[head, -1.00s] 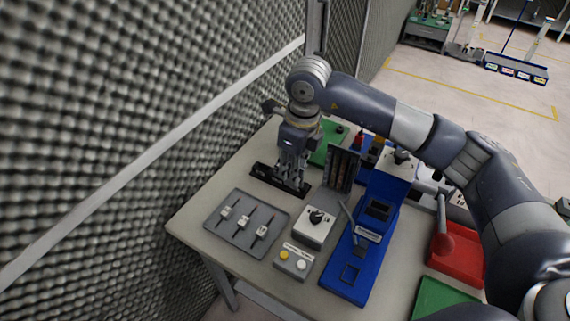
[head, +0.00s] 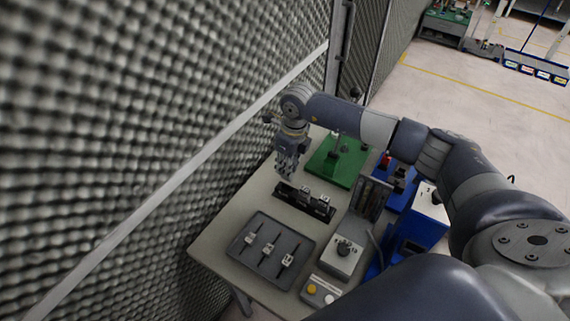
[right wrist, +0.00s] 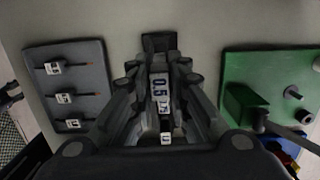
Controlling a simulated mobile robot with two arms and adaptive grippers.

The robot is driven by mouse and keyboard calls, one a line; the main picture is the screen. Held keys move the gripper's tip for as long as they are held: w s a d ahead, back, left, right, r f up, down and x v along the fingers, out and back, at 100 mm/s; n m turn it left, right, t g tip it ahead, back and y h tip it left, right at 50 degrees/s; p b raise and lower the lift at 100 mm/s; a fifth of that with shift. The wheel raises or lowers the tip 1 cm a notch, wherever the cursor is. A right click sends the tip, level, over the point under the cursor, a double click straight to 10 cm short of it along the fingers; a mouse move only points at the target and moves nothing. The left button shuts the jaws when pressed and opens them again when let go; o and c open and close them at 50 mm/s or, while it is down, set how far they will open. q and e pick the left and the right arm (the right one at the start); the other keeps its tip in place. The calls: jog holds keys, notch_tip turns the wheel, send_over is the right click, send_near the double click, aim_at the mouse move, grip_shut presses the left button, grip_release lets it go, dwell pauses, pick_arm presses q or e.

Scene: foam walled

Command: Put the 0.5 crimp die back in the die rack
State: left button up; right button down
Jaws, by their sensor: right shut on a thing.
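My right gripper (head: 287,172) points down above the far-left end of the black die rack (head: 280,188). In the right wrist view it is shut on the 0.5 crimp die (right wrist: 159,86), whose white label reads 0.5 between the fingers. The rack (right wrist: 158,41) shows behind the fingers there, with its far end bare. Other white-labelled dies (head: 308,190) stand in the rack, toward its right half in the head view. The fingers hide the held die's lower part in the wrist view. My left gripper is not in view.
A grey tray (head: 298,240) with several tools lies in front of the rack. A green board (head: 338,163) with posts stands behind it. A grey box with a black knob (head: 344,251) and a yellow-and-white button box (head: 321,291) are at right. A foam wall (head: 150,120) borders the left.

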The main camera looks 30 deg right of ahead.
jog(key=shift+w+f+b, duration=0.15)
jog(key=shift+b, duration=0.15)
jog(key=shift+f+b, duration=0.85)
jog(key=shift+f, duration=0.1)
jog(key=shift+f+b, duration=1)
jog(key=shift+f, duration=0.2)
jog(key=shift+a+f+b, duration=0.1)
jog(key=shift+f+b, duration=1.25)
jog(key=shift+f, duration=0.05)
jog(key=c, duration=1.4)
grip_release()
jog(key=shift+c, duration=0.2)
